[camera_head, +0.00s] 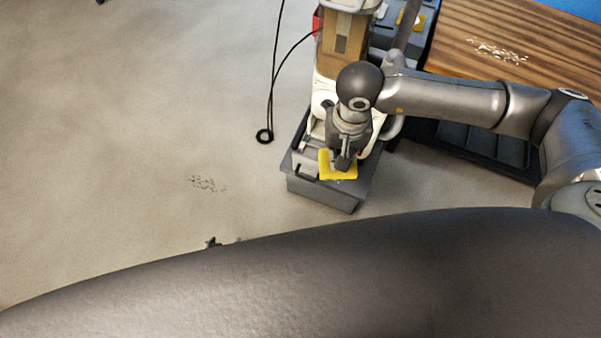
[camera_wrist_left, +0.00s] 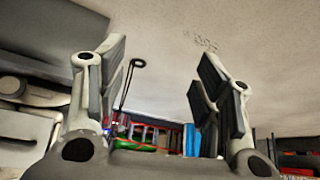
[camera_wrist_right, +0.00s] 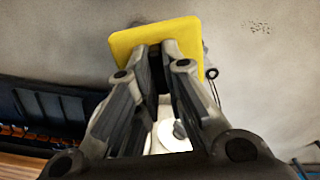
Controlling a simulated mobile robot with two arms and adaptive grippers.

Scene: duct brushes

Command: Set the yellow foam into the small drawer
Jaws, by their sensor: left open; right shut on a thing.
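The yellow foam (camera_head: 326,168) is a flat square pad. My right gripper (camera_head: 343,162) is shut on it and holds it over a grey box-shaped drawer (camera_head: 318,195) at the foot of a white machine; I cannot tell whether the foam touches it. In the right wrist view the foam (camera_wrist_right: 155,38) sits across the fingertips of the right gripper (camera_wrist_right: 158,65). The drawer's inside is mostly hidden by the gripper and foam. My left gripper (camera_wrist_left: 158,85) is open and empty in the left wrist view; a dark tip shows beyond my arm in the head view.
A brown cardboard box (camera_head: 345,40) stands on the machine. A black cable (camera_head: 272,95) hangs to the floor at its left. A wooden table (camera_head: 500,45) is at the upper right, with a dark open tray (camera_head: 465,148) below it. The floor at left is clear except for scattered bits (camera_head: 207,183).

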